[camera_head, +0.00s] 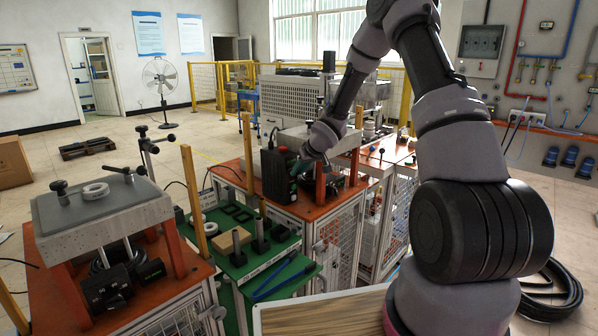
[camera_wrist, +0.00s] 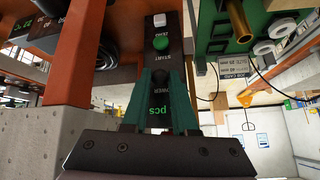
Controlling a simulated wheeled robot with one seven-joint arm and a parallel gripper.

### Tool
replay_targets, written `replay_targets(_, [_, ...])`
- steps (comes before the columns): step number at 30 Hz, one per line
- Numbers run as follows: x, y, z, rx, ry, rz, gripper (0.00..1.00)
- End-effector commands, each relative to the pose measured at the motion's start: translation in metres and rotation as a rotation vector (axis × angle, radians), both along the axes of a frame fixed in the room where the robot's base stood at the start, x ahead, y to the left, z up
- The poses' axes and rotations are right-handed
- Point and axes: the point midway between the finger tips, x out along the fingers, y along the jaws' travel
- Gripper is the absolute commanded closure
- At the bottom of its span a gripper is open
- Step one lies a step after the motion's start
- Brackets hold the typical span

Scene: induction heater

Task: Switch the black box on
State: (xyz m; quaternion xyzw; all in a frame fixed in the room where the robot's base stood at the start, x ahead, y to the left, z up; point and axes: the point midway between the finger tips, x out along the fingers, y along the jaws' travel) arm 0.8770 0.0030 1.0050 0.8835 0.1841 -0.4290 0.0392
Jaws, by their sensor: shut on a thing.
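The black box (camera_head: 276,172) stands upright on an orange-topped bench in the middle of the head view. In the wrist view its narrow black control face (camera_wrist: 147,60) shows a white button (camera_wrist: 159,20), a green button (camera_wrist: 161,43) marked START, a POWER label and green "pcs" lettering. My gripper (camera_head: 297,168) is at the right side of the box in the head view. In the wrist view my gripper (camera_wrist: 160,76) has its green fingers closed around a small dark knob by the POWER label. The knob is mostly hidden, so its position cannot be read.
An orange bench with a grey slab (camera_head: 105,205) stands at the left. A green work surface (camera_head: 262,262) with posts and blue-handled tools lies in front of the box. Wooden posts (camera_head: 194,200) rise nearby. A black hose coil (camera_head: 550,290) lies on the floor at the right.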

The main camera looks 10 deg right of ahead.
Motion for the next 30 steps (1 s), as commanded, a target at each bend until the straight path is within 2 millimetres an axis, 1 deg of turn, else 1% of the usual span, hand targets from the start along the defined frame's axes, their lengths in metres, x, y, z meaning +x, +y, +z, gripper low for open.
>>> replay_targets(2, [0.000, 0.000, 0.000, 0.000, 0.000, 0.000, 1.00])
replay_targets(3, [0.000, 0.000, 0.000, 0.000, -0.001, 0.000, 0.66])
replay_targets(5, [0.000, 0.000, 0.000, 0.000, 0.000, 0.000, 0.44])
replay_targets(14, [0.000, 0.000, 0.000, 0.000, -0.001, 0.000, 0.44])
replay_targets(17, [-0.002, -0.002, 0.004, 0.001, -0.002, -0.002, 0.44])
replay_targets(20, [-0.009, -0.006, 0.014, 0.001, -0.002, -0.002, 0.44])
replay_targets(24, [-0.025, -0.016, 0.037, 0.001, -0.003, -0.005, 0.44])
replay_targets(30, [-0.046, -0.026, 0.064, 0.000, -0.002, -0.004, 0.44])
